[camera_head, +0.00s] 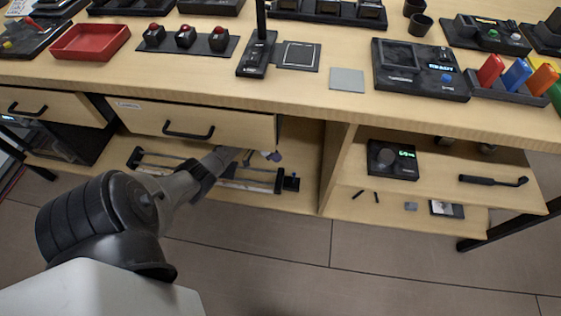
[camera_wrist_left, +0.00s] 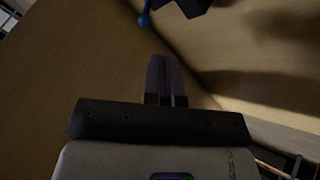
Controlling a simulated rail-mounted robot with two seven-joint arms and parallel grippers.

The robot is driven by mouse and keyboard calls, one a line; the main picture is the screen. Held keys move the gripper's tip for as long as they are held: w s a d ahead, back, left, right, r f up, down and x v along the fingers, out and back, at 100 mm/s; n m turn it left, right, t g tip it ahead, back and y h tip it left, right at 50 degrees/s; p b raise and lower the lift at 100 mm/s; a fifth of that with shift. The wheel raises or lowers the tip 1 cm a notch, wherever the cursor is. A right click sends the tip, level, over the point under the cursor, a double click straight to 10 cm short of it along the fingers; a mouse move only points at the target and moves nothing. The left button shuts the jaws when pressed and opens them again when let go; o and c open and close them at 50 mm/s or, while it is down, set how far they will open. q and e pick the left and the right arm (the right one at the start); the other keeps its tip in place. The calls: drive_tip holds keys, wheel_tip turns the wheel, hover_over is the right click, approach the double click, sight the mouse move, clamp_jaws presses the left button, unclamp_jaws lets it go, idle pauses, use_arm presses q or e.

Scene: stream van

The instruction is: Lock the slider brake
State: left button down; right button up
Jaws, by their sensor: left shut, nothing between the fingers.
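A slider (camera_head: 240,183) with long rails and black end pieces lies on the low shelf under the open drawer. My left arm reaches over it, and my left gripper (camera_head: 262,155) is partly in shadow beneath the drawer. In the left wrist view the gripper fingers (camera_wrist_left: 163,68) are shut together and empty. Beyond them, at the top edge of that view, is a thin lever with a blue ball end (camera_wrist_left: 145,18) beside a dark block; the fingertips are apart from it. I cannot tell whether this lever is the brake or how it is set.
The drawer (camera_head: 190,124) sticks out over the shelf, and a wooden divider (camera_head: 338,165) stands to the right. A black device with a knob (camera_head: 391,160) and a black handle (camera_head: 493,180) lie on the right shelf. The bench top (camera_head: 215,86) carries several devices and a red tray (camera_head: 91,42).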

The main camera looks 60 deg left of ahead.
use_arm(q)
drive_tip(key=b+x, duration=0.4)
drive_tip(key=x, duration=0.4)
drive_tip(key=shift+w+d+f+b, duration=0.15)
drive_tip(key=shift+d+f+b, duration=0.1)
drive_tip(key=shift+b, duration=0.1)
